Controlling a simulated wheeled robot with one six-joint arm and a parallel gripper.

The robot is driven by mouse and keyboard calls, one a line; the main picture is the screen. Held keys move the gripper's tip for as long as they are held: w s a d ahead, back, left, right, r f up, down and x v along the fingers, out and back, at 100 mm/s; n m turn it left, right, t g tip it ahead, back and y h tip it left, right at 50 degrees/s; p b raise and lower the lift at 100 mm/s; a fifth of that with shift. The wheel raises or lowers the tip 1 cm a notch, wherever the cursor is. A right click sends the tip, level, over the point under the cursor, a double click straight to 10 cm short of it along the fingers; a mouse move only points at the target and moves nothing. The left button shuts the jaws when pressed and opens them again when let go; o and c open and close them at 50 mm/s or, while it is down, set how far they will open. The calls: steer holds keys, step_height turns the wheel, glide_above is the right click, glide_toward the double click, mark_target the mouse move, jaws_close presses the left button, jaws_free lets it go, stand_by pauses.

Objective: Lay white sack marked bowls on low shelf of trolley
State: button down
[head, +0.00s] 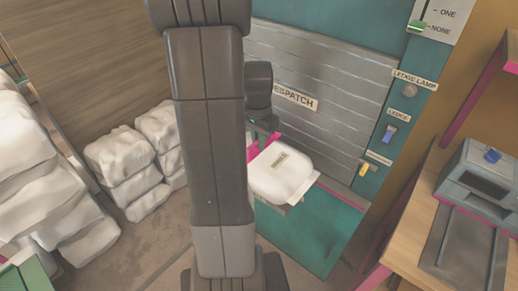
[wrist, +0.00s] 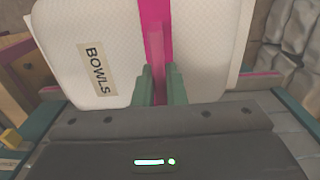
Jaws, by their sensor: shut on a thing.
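A white sack (wrist: 190,40) with a tag reading BOWLS (wrist: 97,69) fills the upper middle of the wrist view. A pink strap (wrist: 156,40) runs across it. My gripper (wrist: 159,82), with green fingers, is shut on that strap. In the head view the sack (head: 284,176) is at a pink-edged ledge below the DESPATCH panel, with my gripper (head: 264,138) at its far side, partly hidden by my arm. I cannot tell whether the sack rests on the ledge or hangs just above it. No trolley shelf can be made out for sure.
The grey slatted DESPATCH shutter (head: 325,90) stands behind the sack. Switches, including a blue one (head: 389,133), are on the teal post to its right. A wooden bench (head: 430,225) with a grey machine (head: 492,175) is at right. Piled white sacks (head: 125,165) stand at left.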

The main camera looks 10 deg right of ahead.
steer(key=shift+f, duration=1.8)
steer(key=shift+f, duration=0.15)
steer(key=c, duration=1.5)
jaws_free()
